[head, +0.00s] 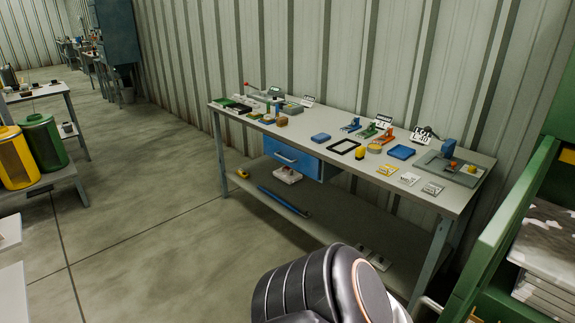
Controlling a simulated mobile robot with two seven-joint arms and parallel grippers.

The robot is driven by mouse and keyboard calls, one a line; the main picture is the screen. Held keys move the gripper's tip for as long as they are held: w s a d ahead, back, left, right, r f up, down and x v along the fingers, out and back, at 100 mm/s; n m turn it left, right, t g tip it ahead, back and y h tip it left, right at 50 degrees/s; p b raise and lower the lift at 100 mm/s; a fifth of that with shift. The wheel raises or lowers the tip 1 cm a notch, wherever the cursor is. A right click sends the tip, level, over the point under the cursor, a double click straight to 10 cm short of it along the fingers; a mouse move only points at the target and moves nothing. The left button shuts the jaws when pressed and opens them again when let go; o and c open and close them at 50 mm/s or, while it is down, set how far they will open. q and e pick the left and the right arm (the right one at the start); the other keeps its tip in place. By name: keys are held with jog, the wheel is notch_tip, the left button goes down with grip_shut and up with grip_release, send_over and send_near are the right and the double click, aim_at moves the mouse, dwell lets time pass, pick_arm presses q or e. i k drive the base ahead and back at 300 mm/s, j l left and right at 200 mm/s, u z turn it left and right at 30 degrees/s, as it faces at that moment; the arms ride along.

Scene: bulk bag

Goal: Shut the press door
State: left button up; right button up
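A green metal structure (497,238), which looks like the press, stands at the right edge and is cut off by the frame. Its green upright (560,110) rises at the top right. A long green panel edge runs from the upright down towards the bottom of the picture; I cannot tell for sure whether this is the door. A stack of pale, wrapped or flattened material (545,250) shows behind that edge. A black rounded link of my own arm fills the bottom centre. Neither of my grippers is in view.
A long workbench (225,104) with small tools, cards and a blue drawer (292,160) stands along the corrugated wall. A shelf at left holds a yellow bin (15,160) and a green bin (42,142). The concrete floor between them is clear.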

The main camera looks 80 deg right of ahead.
aim_at(488, 247)
jog(key=k+j+z, duration=0.1)
jog(key=z, duration=1.05)
jog(key=i+l+z, duration=0.2)
jog(key=z, duration=0.25)
jog(key=i+z, duration=0.45)
jog(key=i+j+z, duration=0.1)
jog(key=z, duration=0.3)
jog(key=j+z, duration=0.35)
jog(key=i+j+z, duration=0.1)
jog(key=z, duration=0.3)
jog(key=i+l+z, duration=0.15)
jog(key=z, duration=1.4)
jog(key=k+j, duration=0.1)
jog(key=j, duration=0.3)
jog(key=k+j+z, duration=0.1)
jog(key=j, duration=0.3)
